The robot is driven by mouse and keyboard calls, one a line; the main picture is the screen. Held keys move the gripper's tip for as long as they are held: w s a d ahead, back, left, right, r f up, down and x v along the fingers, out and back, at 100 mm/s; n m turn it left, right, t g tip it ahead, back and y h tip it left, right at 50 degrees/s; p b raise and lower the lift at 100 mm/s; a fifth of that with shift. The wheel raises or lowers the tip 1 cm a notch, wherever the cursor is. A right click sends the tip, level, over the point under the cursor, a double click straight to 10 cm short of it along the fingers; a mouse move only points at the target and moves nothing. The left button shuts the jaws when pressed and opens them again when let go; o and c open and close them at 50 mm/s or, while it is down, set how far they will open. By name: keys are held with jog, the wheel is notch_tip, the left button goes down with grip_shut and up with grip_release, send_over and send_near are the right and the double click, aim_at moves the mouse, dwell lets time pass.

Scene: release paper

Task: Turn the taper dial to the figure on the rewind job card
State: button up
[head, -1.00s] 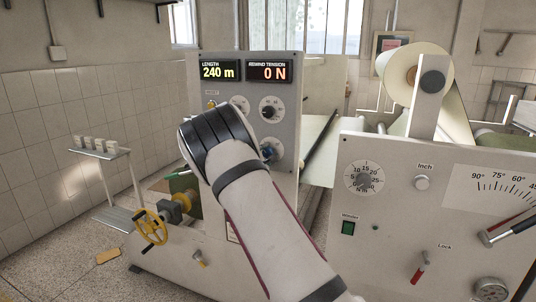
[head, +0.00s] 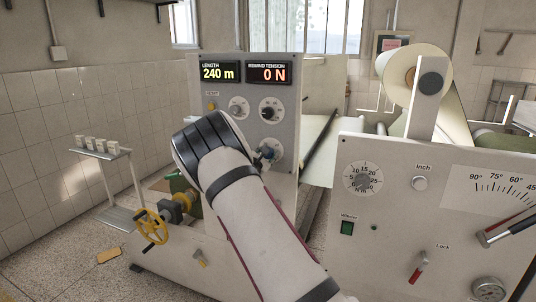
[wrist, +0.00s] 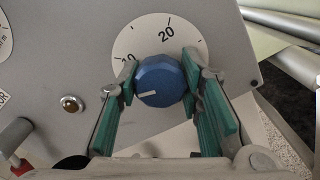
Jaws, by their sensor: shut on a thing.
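The blue taper dial (wrist: 160,82) sits on a white scale disc (wrist: 137,38) on the grey panel. Its white pointer line points to the lower left in the wrist view. A figure 20 shows at the upper right of the disc; another figure at the left is partly hidden. My gripper (wrist: 160,76) is shut on the dial, with one green-padded finger on each side. In the head view the dial (head: 268,151) shows just past my wrist, which hides the fingers. I cannot make out a readable rewind job card.
The panel display (head: 243,73) reads LENGTH 240 m and REWIND TENSION 0 N. A black knob (head: 271,108) and a grey knob (head: 237,109) sit above the dial. A yellow handwheel (head: 151,228) is lower left. A lever (wrist: 15,136) stands at the wrist view's left.

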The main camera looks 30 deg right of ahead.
jog(key=shift+f+n, duration=0.1)
jog(key=shift+n, duration=1.3)
jog(key=o, duration=1.2)
jog(key=shift+c, duration=0.2)
jog(key=v, duration=1.2)
jog(key=shift+s, duration=0.1)
